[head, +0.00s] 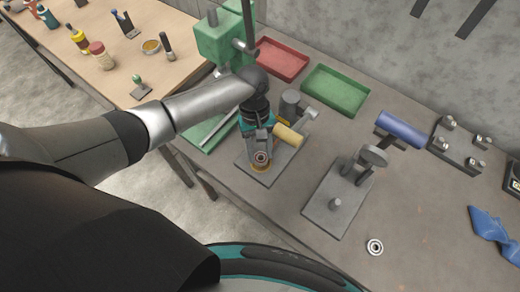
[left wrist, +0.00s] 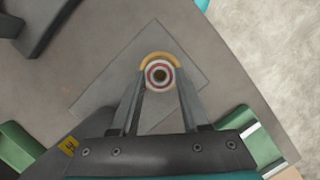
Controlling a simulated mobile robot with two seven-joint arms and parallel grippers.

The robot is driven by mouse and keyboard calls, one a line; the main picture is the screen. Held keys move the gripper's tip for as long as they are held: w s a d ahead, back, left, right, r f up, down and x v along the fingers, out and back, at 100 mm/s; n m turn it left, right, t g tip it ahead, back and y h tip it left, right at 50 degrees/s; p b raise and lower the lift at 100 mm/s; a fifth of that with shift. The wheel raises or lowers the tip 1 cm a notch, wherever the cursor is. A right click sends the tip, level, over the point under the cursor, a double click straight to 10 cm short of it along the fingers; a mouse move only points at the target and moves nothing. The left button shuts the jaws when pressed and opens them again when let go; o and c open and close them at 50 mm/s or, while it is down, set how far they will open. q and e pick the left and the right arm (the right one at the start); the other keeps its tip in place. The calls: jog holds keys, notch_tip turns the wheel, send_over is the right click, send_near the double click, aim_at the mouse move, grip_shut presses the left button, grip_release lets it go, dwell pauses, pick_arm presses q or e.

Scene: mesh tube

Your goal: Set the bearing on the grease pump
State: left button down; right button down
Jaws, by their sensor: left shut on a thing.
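My left gripper (head: 261,150) is shut on a small ring-shaped bearing (head: 261,158), and points down. In the left wrist view the bearing (left wrist: 159,76) shows red and pale rings around a dark hole, between the fingertips (left wrist: 160,84). Right under it is a yellow-orange round part (left wrist: 160,57) on a grey square plate (left wrist: 118,95). This appears to be the grease pump, with a pale yellow handle (head: 288,137) and a grey cylinder (head: 290,106) in the head view. I cannot tell whether the bearing touches the round part. My right gripper is not in view.
A second bearing (head: 375,247) lies on the grey bench. A stand with a blue handle (head: 401,130) is to the right. A green press (head: 222,42), a red tray (head: 282,58) and a green tray (head: 336,90) stand behind. Blue gloves (head: 494,235) lie far right.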

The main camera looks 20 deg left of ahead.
pick_arm(q)
jog(key=shift+f+b, duration=0.3)
jog(key=shift+f, duration=0.45)
dwell(0.4)
jog(key=shift+c, duration=1.6)
grip_release()
jog(key=p+v, duration=0.1)
jog(key=v, duration=1.4)
jog(key=shift+w, duration=0.1)
